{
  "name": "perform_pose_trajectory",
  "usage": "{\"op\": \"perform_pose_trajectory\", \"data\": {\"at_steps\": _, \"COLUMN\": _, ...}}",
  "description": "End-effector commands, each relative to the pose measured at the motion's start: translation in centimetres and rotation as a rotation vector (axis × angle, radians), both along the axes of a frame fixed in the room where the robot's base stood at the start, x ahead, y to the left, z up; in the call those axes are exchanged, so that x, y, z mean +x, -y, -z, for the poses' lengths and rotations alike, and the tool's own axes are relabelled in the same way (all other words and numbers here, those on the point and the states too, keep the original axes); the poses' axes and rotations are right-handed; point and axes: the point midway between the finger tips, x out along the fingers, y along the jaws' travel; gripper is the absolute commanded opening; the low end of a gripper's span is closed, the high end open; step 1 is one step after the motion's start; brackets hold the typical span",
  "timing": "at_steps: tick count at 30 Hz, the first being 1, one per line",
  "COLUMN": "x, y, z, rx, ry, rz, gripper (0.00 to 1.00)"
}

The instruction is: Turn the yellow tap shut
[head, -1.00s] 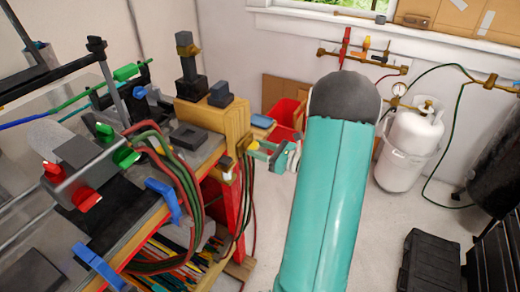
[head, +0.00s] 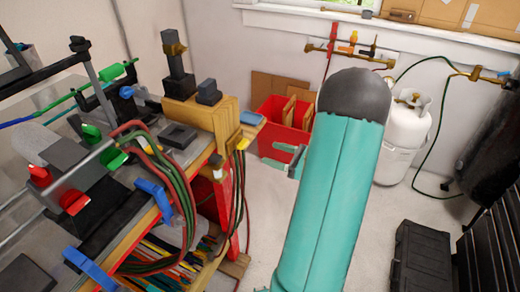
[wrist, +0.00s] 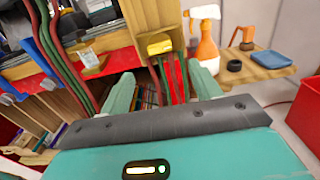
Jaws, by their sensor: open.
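A yellow tap handle (wrist: 158,44) shows in the wrist view, at the wooden end of the bench, beyond the space between my fingers. In the head view a small yellow part (head: 243,143) at the bench corner looks like the same tap. My gripper (wrist: 162,88) is open, with one pale green finger on each side and nothing between them. In the head view my gripper (head: 296,162) is to the right of the bench corner, apart from the yellow part and partly hidden by my arm. The angle of the handle is hard to tell.
Red and green hoses (head: 170,175) hang from the bench's front edge. A red bin (head: 283,118) stands behind my gripper. A spray bottle (wrist: 206,40) stands on a wooden shelf (wrist: 255,68). A wall manifold (head: 350,52) carries red and orange handles. A white gas cylinder (head: 403,135) stands right.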

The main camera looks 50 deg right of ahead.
Motion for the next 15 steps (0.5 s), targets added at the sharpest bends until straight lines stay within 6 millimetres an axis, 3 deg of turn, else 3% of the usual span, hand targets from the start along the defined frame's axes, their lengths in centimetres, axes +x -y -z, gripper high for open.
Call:
{"op": "perform_pose_trajectory", "data": {"at_steps": 6, "x": -3.6, "y": 1.3, "z": 0.0, "rx": 0.0, "ry": 0.0, "rz": 0.001, "gripper": 0.63}}
{"op": "perform_pose_trajectory", "data": {"at_steps": 15, "x": -4.5, "y": 1.6, "z": 0.0, "rx": 0.0, "ry": 0.0, "rz": -0.001, "gripper": 0.63}}
